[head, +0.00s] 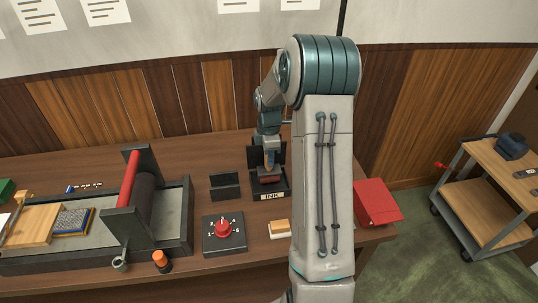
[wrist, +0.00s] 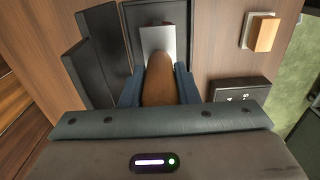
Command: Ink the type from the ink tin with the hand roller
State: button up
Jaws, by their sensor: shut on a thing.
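My gripper (head: 269,162) is shut on the hand roller and points down over the ink tin (head: 282,190), a black tray labelled INK. In the wrist view my blue fingers (wrist: 160,88) sit either side of the roller's brown handle (wrist: 158,82); a pale grey part (wrist: 157,40) of the roller shows beyond it. The roller's lower end (head: 270,179) is at or inside the tin; contact with the ink cannot be told. The type (head: 73,220) is a grey textured block in a blue-edged frame on the press bed at left.
The press (head: 185,225) with its red bar (head: 131,178) stands between the type and the tin. A black upright holder (head: 225,185), a red-knobbed dial (head: 223,230), a small wooden block (head: 279,228) and a red box (head: 376,202) are near. A cart (head: 495,170) stands right.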

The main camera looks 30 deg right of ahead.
jog(key=shift+f+b, duration=0.4)
jog(key=shift+f, duration=0.15)
dwell(1.5)
jog(key=shift+r, duration=0.1)
jog(key=shift+r+p, duration=2.4)
jog(key=shift+r, duration=1.05)
